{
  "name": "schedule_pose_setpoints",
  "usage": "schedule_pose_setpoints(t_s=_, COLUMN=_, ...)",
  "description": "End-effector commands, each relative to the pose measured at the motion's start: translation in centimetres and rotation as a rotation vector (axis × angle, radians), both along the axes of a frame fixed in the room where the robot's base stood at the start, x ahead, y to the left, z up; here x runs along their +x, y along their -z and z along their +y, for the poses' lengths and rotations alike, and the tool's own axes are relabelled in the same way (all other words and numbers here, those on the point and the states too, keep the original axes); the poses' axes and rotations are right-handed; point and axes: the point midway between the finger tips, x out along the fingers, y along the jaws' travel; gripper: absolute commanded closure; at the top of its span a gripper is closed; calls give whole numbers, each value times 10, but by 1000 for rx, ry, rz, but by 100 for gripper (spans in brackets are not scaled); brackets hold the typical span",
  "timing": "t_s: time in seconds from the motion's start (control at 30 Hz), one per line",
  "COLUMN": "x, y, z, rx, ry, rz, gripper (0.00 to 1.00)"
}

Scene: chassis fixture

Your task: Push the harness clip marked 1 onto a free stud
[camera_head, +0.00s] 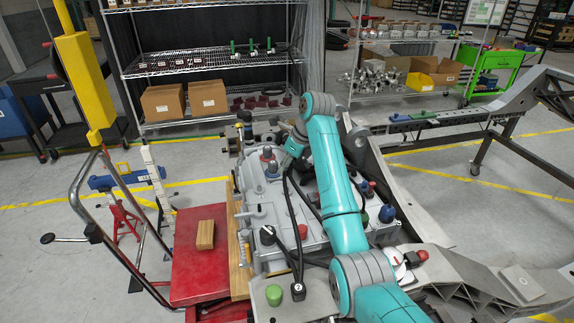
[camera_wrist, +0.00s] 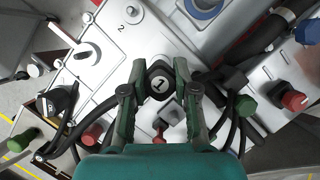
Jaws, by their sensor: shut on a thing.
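In the wrist view my gripper (camera_wrist: 160,93) is shut on a black harness clip (camera_wrist: 159,84) with a white disc marked 1. Black cables run from both sides of the clip. The clip is over the grey housing (camera_wrist: 150,40); I cannot tell whether it touches anything below. A printed 2 (camera_wrist: 121,26) is on the housing beside a small round fitting (camera_wrist: 133,13). In the head view my gripper (camera_head: 287,160) is over the far part of the housing (camera_head: 262,212), and my arm hides much of it. A black clip marked 2 (camera_head: 298,287) is near the front.
Red knobs (camera_head: 303,231), a green cap (camera_head: 274,294) and a black knob with a white top (camera_head: 267,235) stand up around the housing. A red cart (camera_head: 200,270) with a wooden block (camera_head: 205,235) is at left. Grey chassis rails (camera_head: 480,265) lie at right.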

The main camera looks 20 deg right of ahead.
Motion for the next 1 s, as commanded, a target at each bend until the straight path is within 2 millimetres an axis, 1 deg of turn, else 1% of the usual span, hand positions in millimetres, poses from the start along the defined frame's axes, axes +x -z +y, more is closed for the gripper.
schedule_pose_setpoints(t_s=0.4, x=-1, y=40, z=0, rx=0, ry=0, rz=3, gripper=89)
schedule_pose_setpoints(t_s=1.0, x=0, y=38, z=0, rx=0, ry=0, rz=0, gripper=89)
